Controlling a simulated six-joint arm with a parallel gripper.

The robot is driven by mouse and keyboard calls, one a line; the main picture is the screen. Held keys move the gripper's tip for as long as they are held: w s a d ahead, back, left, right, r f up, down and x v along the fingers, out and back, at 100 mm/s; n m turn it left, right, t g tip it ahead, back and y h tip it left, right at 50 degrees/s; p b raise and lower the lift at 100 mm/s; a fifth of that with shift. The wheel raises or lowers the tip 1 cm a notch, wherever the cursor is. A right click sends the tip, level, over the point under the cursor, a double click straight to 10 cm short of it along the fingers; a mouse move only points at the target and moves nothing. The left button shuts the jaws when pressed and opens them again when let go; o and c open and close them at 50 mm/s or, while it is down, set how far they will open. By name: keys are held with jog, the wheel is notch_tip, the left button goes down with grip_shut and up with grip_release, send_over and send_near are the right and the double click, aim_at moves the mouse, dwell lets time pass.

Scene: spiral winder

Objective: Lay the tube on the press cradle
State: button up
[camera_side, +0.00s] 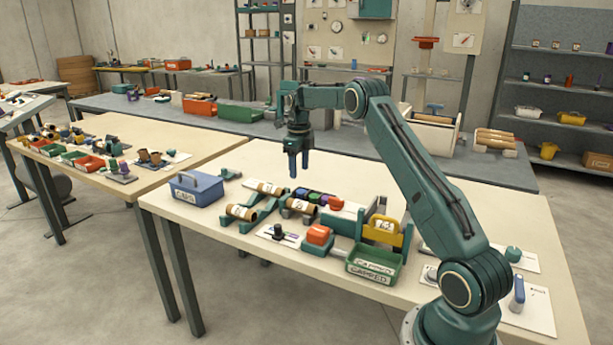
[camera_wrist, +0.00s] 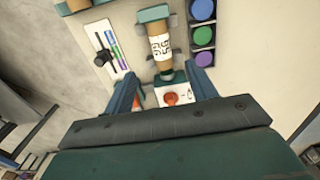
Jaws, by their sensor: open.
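A brown cardboard tube with a white printed label (camera_side: 301,206) lies on a teal support, apparently the press cradle, in the middle of the table. The same labelled tube shows at the top of the wrist view (camera_wrist: 160,47), with teal brackets (camera_wrist: 153,14) around it. Two more tubes, one at the back (camera_side: 267,187) and one at the front (camera_side: 241,212), lie on teal holders to the left. My gripper (camera_side: 299,173) hangs above the table behind the tubes, fingers pointing down. Its fingers are apart and empty; both also show in the wrist view (camera_wrist: 163,90).
Coloured caps (camera_wrist: 203,35) stand in a row beside the tube. A red-topped block (camera_side: 318,235), a yellow handle (camera_side: 383,226) and a green "CAPPED" tray (camera_side: 372,267) stand to the right. A blue caps box (camera_side: 196,189) stands left. A slider card (camera_wrist: 110,50) lies beside the tube.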

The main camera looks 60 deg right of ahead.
jog(key=s+a+r+n+t, duration=0.1)
jog(key=s+a+r+n, duration=0.4)
jog(key=a+r+n, duration=0.5)
jog(key=s+a+r+n+t, duration=0.2)
jog(key=s+a+r+n, duration=0.5)
jog(key=a, duration=0.6)
jog(key=s+a+f+n+t, duration=0.1)
jog(key=s+a+n, duration=0.5)
jog(key=s+n, duration=0.3)
jog(key=s+a+f+n+t, duration=0.1)
jog(key=s+a+f+n, duration=0.1)
jog(key=s+a+n, duration=0.4)
jog(key=s+n, duration=0.4)
jog(key=s, duration=0.1)
jog(key=shift+s+t, duration=0.2)
jog(key=shift+t, duration=0.1)
